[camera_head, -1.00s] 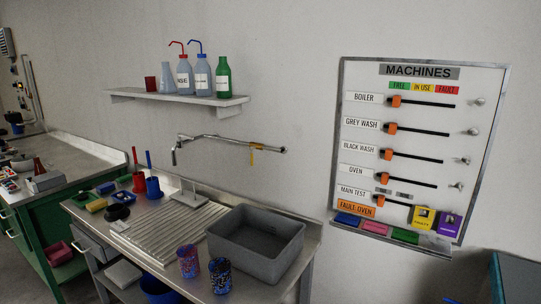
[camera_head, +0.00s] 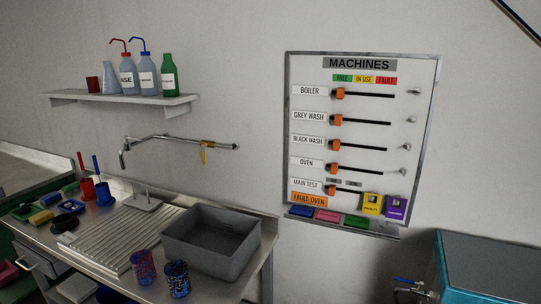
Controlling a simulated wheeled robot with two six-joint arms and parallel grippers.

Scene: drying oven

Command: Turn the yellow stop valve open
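A yellow lever handle (camera_head: 204,151) hangs down from the right part of the metal pipe (camera_head: 180,139) that runs along the wall above the sink. It is the only yellow valve-like part in view. Its exact angle is too small to read well, but it points mostly downward. The pipe's spout end (camera_head: 122,158) bends down at the left. Neither of my grippers is in view.
A grey basin (camera_head: 215,245) and a ribbed drainboard (camera_head: 120,242) are below the pipe. Bottles stand on a wall shelf (camera_head: 120,98). A machines board (camera_head: 362,62) hangs right. A teal-sided box (camera_head: 480,270) and a blue-handled valve (camera_head: 405,281) are lower right.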

